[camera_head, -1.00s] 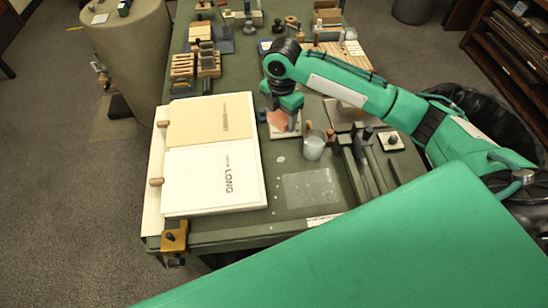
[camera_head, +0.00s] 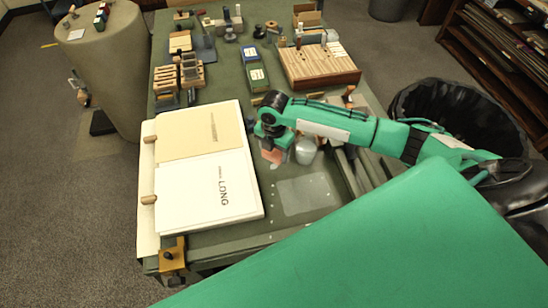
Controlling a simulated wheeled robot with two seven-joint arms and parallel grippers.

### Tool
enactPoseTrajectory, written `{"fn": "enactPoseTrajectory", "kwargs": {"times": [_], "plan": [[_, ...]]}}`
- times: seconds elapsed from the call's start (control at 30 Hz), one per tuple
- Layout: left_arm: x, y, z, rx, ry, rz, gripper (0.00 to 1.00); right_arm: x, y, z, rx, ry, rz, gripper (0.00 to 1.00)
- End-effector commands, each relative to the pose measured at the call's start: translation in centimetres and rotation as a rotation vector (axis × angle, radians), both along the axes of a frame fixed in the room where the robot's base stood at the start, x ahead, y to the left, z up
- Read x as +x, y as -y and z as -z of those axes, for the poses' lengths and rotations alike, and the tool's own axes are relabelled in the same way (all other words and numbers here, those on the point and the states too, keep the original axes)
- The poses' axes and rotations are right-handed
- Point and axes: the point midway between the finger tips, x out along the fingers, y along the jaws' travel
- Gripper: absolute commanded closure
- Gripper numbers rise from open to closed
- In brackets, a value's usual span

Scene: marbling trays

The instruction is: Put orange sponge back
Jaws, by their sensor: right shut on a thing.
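The orange sponge (camera_head: 272,156) shows as a small pinkish-orange patch below my right gripper (camera_head: 271,146), beside the right edge of the open book. My right gripper is shut on it; the fingers and the upper part of the sponge are mostly hidden by the wrist. I cannot tell whether the sponge touches the table. My left gripper is not in view.
A grey metal cup (camera_head: 305,151) stands just right of the gripper. A pale flat rectangle (camera_head: 307,194) lies in front of it. The open book (camera_head: 205,190) fills the left. A wooden box (camera_head: 320,72) and small boxes (camera_head: 257,76) stand farther back.

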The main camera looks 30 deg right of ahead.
Motion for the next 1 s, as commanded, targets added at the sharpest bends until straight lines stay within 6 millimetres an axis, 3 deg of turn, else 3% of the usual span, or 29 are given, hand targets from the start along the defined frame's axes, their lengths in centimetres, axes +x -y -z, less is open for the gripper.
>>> {"fn": "enactPoseTrajectory", "kwargs": {"times": [0.4, 0.8, 0.83, 0.93, 1.0], "plan": [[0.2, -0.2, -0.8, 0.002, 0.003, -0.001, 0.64, 0.0, 0.0, 4.7, -0.001, -0.001, 0.000, 0.46], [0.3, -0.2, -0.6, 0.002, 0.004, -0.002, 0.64, 0.0, 0.0, 5.3, 0.000, 0.001, 0.000, 0.46], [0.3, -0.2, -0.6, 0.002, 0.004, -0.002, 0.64, 0.0, 0.0, 5.3, 0.000, 0.001, 0.000, 0.35], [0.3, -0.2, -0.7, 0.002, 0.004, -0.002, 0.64, 0.0, 0.0, 5.3, 0.000, 0.001, 0.000, 0.15], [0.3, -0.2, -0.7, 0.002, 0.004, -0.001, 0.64, 0.0, 0.0, 5.2, 0.001, 0.001, 0.000, 0.15]]}}
